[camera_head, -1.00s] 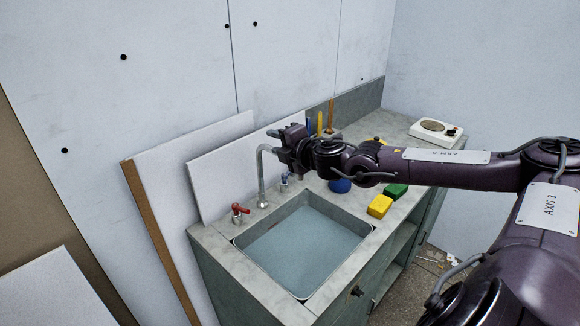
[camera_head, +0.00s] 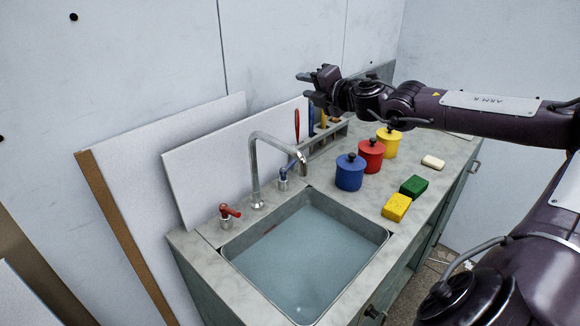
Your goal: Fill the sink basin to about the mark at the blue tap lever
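The sink basin (camera_head: 226,251) holds pale blue-grey water (camera_head: 310,255) with its surface below the rim. I cannot make out a level mark. The grey tap (camera_head: 255,170) arches over the basin, and no stream shows under its spout. The blue tap lever (camera_head: 285,172) stands right of the tap's base, and the red tap lever (camera_head: 229,211) stands left of it. My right gripper (camera_head: 303,87) is above and behind the tap, clear of the levers. Its fingers point left, apart, with nothing between them. My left gripper is out of view.
Blue (camera_head: 350,174), red (camera_head: 370,157) and yellow (camera_head: 389,144) lidded pots stand right of the basin. Yellow (camera_head: 397,207) and green (camera_head: 414,186) sponges and a pale soap bar (camera_head: 433,162) lie nearby. A rack (camera_head: 322,141) holds upright tools. White boards (camera_head: 165,145) lean at left.

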